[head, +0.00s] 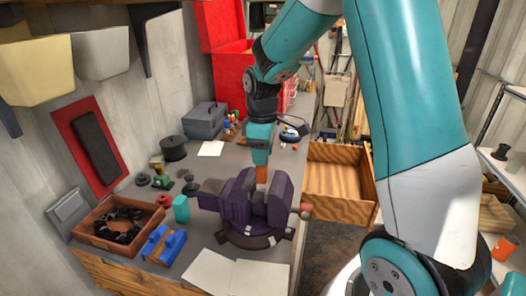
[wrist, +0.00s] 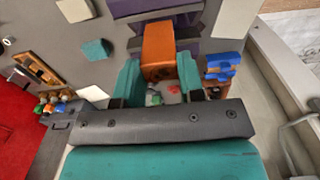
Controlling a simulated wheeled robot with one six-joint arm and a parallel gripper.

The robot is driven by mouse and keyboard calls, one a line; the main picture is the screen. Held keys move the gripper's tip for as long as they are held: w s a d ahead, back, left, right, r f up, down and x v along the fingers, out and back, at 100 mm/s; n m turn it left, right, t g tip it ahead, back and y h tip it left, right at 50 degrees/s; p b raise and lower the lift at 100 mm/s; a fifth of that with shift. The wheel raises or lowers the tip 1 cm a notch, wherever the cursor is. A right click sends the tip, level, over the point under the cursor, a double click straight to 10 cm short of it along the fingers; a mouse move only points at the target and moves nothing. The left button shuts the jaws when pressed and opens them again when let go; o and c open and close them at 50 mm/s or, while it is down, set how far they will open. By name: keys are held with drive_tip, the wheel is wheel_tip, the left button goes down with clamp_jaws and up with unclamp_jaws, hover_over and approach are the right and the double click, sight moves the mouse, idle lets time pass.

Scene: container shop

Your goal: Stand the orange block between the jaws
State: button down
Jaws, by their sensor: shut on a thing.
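The purple vise (head: 238,208) stands on the grey bench, and its jaws rise at its middle and right. My gripper (head: 261,160) is above the vise, pointing down. It is shut on the orange block (head: 262,175), which hangs upright below the fingers at the jaws. The block's lower end meets the jaws in the picture; I cannot tell how deep it sits or whether it touches them. In the wrist view the orange block (wrist: 160,50) shows between the two teal fingers (wrist: 159,82), with the purple vise (wrist: 195,35) beyond it, partly hidden.
A teal block (head: 181,209) and a blue piece (head: 164,246) stand left of the vise. A wooden tray (head: 90,222) of dark parts is further left. Open papers (head: 236,272) lie in front. An open wooden drawer (head: 338,183) juts out at right.

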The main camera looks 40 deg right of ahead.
sight(263, 170)
drive_tip(key=shift+f+b, duration=1.8)
drive_tip(key=shift+f, duration=0.95)
idle(0.4)
drive_tip(key=c, duration=0.6)
unclamp_jaws()
drive_tip(key=shift+c, duration=0.2)
wheel_tip(263, 170, up, 6)
drive_tip(key=p, duration=0.5)
drive_tip(key=shift+s+r, duration=0.1)
